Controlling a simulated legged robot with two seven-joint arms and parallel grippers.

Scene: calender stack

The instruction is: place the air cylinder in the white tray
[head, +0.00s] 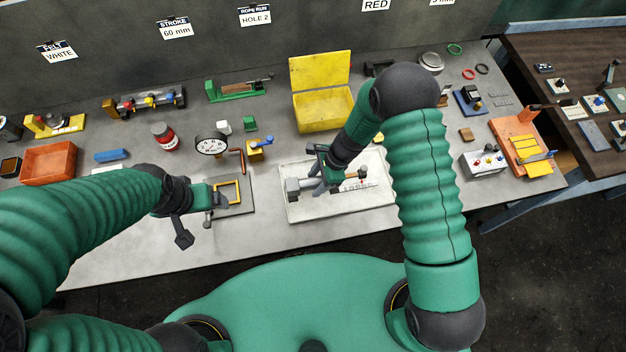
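The white tray (300,212) lies on the bench in front of me, right of centre. A grey metal piece (294,188), which looks like the air cylinder, is over the tray's left half. Its middle is partly hidden by my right gripper (324,178). The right fingers are down at the piece, from above. I cannot tell whether they are closed on it, or whether it touches the tray floor. My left gripper (207,206) is by the yellow square frame (226,192) on a grey plate; its finger gap is unclear.
A yellow open box (323,108) stands behind the tray. A dial gauge (212,145), a red jar (165,137) and an orange bin (48,162) are to the left. A white block with knobs (484,163) is right of my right arm. Bare bench shows along the front edge.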

